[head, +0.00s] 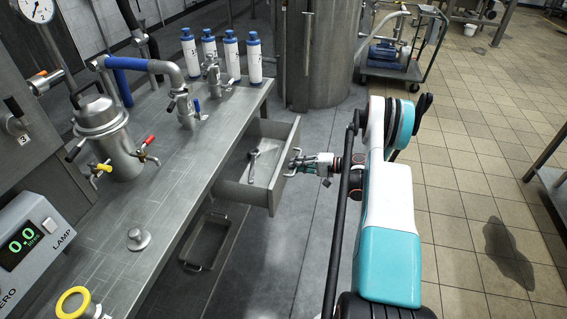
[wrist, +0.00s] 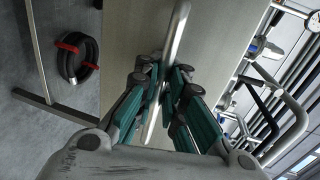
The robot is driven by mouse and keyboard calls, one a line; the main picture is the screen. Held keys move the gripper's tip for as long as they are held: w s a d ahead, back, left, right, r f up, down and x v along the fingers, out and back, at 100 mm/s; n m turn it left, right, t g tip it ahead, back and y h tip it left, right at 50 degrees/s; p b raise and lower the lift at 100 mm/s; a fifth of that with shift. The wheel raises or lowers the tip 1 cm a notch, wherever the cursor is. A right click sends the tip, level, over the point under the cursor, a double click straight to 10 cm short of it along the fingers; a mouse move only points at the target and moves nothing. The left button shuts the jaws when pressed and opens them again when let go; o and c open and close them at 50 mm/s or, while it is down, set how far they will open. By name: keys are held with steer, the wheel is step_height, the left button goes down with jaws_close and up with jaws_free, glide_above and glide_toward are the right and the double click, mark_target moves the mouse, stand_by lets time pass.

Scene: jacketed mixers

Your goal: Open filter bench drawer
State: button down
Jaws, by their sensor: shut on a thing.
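The filter bench drawer (head: 240,180) is pulled out from under the steel bench top, and a metal tool (head: 256,160) lies inside it. My gripper (head: 296,161) is at the drawer's front, at its handle. In the wrist view, the teal fingers of my gripper (wrist: 158,88) are shut on the metal bar handle (wrist: 177,35), which runs between them. The drawer front (wrist: 118,45) fills the middle of that view behind the handle.
The bench top (head: 170,190) carries a steel filter vessel (head: 103,128), several white bottles with blue caps (head: 231,56) and a scale display (head: 28,243). A steel tank (head: 325,50) stands behind. A pump cart (head: 395,55) is farther back. Tiled floor to the right is mostly clear.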

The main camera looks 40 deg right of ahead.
steer(key=shift+v, duration=0.75)
steer(key=shift+f, duration=0.1)
steer(key=c, duration=2)
jaws_free()
steer(key=shift+o, duration=0.2)
steer(key=v, duration=1.2)
steer(key=shift+f, duration=0.1)
